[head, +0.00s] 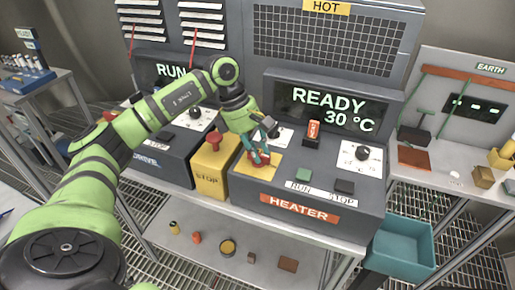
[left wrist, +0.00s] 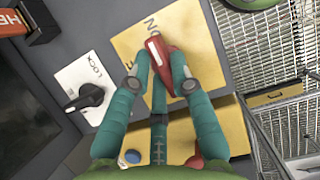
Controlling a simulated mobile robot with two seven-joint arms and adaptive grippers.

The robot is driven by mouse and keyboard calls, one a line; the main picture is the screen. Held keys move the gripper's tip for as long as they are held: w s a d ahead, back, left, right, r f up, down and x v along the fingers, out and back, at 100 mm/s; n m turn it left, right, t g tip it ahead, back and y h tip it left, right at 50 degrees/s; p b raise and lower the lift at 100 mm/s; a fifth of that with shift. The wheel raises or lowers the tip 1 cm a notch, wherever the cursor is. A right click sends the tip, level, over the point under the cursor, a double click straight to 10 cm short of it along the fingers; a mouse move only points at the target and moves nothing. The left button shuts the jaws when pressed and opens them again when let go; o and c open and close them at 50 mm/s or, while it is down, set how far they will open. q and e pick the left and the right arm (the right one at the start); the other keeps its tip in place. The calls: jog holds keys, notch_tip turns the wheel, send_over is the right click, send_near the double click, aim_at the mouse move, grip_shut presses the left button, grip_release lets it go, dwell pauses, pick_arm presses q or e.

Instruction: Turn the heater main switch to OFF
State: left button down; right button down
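The heater console (head: 325,215) is grey, with an orange HEATER label and a yellow switch plate (head: 243,166). A red switch handle (left wrist: 161,54) sits on this plate, which shows in the left wrist view (left wrist: 209,22). Other letters, partly hidden by a finger, lie to the left. My left gripper (head: 259,159) reaches down onto the handle. Its teal fingers (left wrist: 160,75) lie on both sides of the handle and appear closed against it. The right gripper is not in view.
A yellow STOP box (head: 211,172) with a red button stands close left of the gripper. A black LOCK knob (left wrist: 88,97) is near the fingers. An orange-red rocker (head: 313,130), green RUN button (head: 303,175) and dark STOP button (head: 344,187) are right. A teal bin (head: 402,245) hangs below.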

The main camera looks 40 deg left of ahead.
pick_arm(q)
jog(key=shift+f, duration=0.1)
jog(key=shift+f+n+t+b, duration=0.1)
jog(key=shift+n+t+b, duration=0.2)
jog(key=shift+n+b, duration=0.35)
jog(key=shift+s+n+t+b, duration=0.15)
jog(key=shift+n+t+b, duration=0.25)
jog(key=shift+n+b, duration=0.7)
jog(key=n+b, duration=0.1)
jog(key=n, duration=0.1)
jog(key=n+t+y+b, duration=0.1)
jog(key=n, duration=0.1)
jog(key=shift+s+n+y+b, duration=0.15)
jog(key=shift+n+y+b, duration=0.1)
jog(key=shift+y+b, duration=0.1)
jog(key=n+b, duration=0.1)
jog(key=n, duration=0.1)
jog(key=n+t+y+b, duration=0.1)
jog(key=n, duration=0.1)
jog(key=shift+s+d+n+y, duration=0.1)
jog(key=shift+n+y, duration=0.15)
jog(key=shift+n, duration=0.05)
jog(key=n+y+b, duration=0.1)
jog(key=n+y, duration=0.1)
jog(key=n, duration=0.3)
jog(key=shift+s, duration=0.1)
jog(key=c, duration=1.1)
grip_release()
